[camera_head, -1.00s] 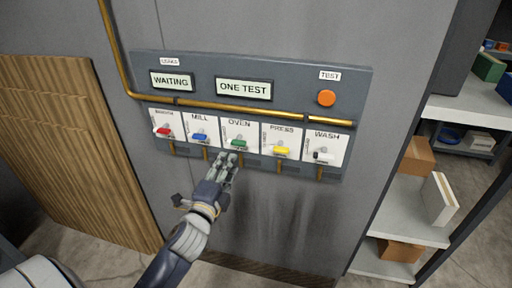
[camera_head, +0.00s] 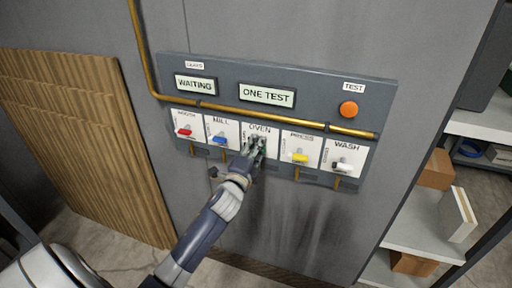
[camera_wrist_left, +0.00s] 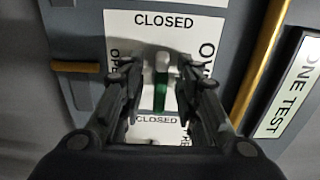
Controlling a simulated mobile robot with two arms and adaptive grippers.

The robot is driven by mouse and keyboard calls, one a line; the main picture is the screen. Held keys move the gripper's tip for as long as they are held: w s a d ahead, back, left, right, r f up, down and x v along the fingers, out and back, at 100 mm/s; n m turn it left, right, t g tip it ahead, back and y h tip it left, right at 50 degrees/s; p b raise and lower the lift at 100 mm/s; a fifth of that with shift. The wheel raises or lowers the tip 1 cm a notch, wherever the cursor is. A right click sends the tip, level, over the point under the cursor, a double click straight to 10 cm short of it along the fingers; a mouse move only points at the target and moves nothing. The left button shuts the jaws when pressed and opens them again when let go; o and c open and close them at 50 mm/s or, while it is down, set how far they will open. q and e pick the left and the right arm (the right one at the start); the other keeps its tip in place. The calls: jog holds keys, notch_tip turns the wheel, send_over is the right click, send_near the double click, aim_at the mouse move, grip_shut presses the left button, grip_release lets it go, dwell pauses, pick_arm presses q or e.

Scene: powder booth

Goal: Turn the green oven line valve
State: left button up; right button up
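The oven valve sits on the white plate labelled OVEN (camera_head: 260,130) in the middle of the panel row. In the head view my left gripper (camera_head: 256,146) is in front of this plate and hides most of the valve. In the left wrist view the green handle (camera_wrist_left: 160,92) shows between the two fingers of my left gripper (camera_wrist_left: 158,82), with a pale hub at its upper end. The fingers are apart, one on each side of the handle. The right finger looks close to it; I cannot tell whether it touches. The word CLOSED stands above the handle. My right gripper is not in view.
A blue valve (camera_head: 219,140) and a yellow valve (camera_head: 299,158) flank the oven plate. A red valve (camera_head: 184,131) and a white valve (camera_head: 342,167) are farther out. A brass pipe (camera_head: 290,121) runs above them. Shelves with boxes (camera_head: 435,169) stand at the right.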

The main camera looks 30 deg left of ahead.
pick_arm(q)
jog(key=c, duration=0.6)
grip_shut()
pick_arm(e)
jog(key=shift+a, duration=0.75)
